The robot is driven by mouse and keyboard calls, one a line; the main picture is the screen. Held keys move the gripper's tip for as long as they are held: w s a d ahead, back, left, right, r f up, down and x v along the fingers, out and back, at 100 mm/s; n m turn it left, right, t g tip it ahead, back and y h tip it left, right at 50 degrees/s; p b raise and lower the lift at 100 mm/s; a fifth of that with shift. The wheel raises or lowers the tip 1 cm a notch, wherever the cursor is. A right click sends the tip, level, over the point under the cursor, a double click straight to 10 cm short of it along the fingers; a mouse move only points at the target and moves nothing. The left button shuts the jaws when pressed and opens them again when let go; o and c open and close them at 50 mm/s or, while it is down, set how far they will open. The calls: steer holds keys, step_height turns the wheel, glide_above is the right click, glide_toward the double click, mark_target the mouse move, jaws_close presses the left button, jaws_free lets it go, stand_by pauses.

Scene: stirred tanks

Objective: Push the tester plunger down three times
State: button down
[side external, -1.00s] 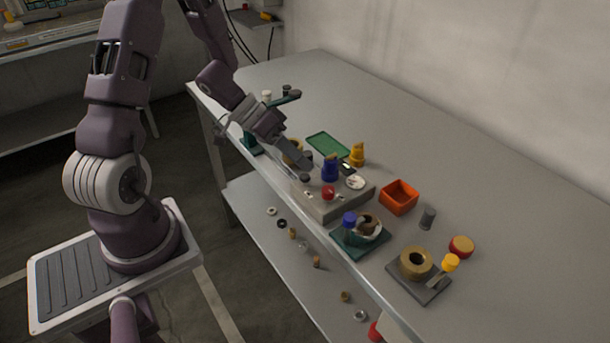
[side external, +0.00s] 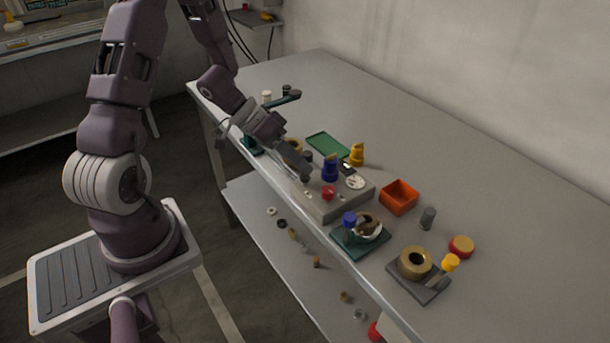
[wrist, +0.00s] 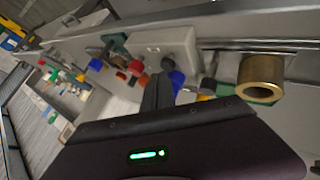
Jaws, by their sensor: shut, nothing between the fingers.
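The tester is a grey box (side external: 335,207) on the bench, with a red button (side external: 328,192), a blue knob (side external: 330,169) and a white dial (side external: 355,182) on top. It also shows in the wrist view (wrist: 186,42). My gripper (side external: 307,177) is shut and empty, angled down over the box's left part. In the wrist view my closed fingertips (wrist: 158,77) are beside a dark round knob (wrist: 167,63), which looks like the plunger top. In the side view the fingers hide that knob. I cannot tell whether they touch it or how far down it is.
An orange open box (side external: 399,197), a grey cylinder (side external: 427,218) and a yellow bottle (side external: 357,154) stand near the tester. A teal base (side external: 345,245) and a brass ring (side external: 415,263) are in front.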

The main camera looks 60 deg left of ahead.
mark_target(301, 176)
steer(key=shift+f, duration=0.65)
stand_by(0.4)
steer(key=shift+r, duration=1.15)
steer(key=shift+r, duration=2.5)
stand_by(0.4)
step_height(301, 176, up, 4)
steer(key=shift+f, duration=0.1)
